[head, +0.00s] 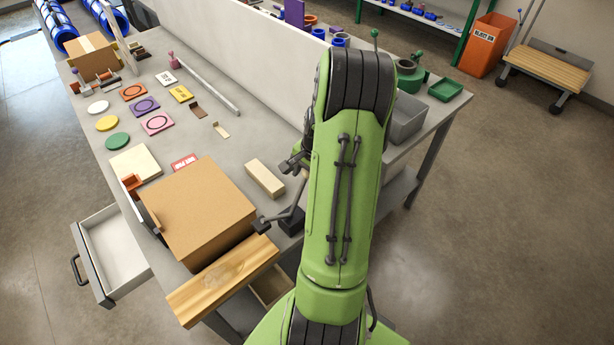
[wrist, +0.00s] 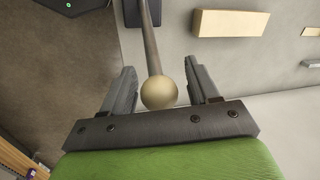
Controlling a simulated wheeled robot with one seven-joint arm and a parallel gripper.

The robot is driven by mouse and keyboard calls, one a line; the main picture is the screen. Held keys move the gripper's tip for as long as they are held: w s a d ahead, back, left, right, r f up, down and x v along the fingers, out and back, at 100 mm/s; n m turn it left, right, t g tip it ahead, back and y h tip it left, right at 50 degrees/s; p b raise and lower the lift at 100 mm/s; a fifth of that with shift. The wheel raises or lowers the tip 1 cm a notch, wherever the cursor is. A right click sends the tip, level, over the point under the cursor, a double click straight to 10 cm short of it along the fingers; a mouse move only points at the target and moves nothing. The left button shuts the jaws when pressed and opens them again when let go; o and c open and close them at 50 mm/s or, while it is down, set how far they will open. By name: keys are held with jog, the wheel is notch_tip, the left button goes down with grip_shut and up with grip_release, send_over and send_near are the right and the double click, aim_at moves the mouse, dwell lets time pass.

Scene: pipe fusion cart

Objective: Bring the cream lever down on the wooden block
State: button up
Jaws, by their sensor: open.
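The cream lever shows in the wrist view as a round cream knob (wrist: 159,93) on a dark rod, running to a dark base at the top of the picture. My gripper (wrist: 160,68) is open, with one finger on each side of the knob; I cannot tell whether either finger touches it. In the head view my green arm hides the knob. A pale wooden block (head: 264,179) lies on the bench left of my arm, and it also shows at the upper right of the wrist view (wrist: 231,23). The lever and block are apart.
A large cardboard box (head: 195,212) stands left of the block, with a grained wooden plank (head: 222,279) in front. An open drawer (head: 113,250) juts out at the left. Coloured tiles and discs lie further back. A grey bin (head: 407,119) stands right of my arm.

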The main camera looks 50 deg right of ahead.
jog(key=shift+d+f, duration=0.1)
jog(key=shift+f, duration=0.15)
jog(key=shift+r, duration=0.1)
grip_shut()
jog(key=w+a+r+g+h+b, duration=0.1)
jog(key=a+h+b, duration=0.4)
jog(key=b, duration=0.4)
jog(key=shift+w+a+r, duration=0.35)
jog(key=shift+a, duration=0.75)
grip_release()
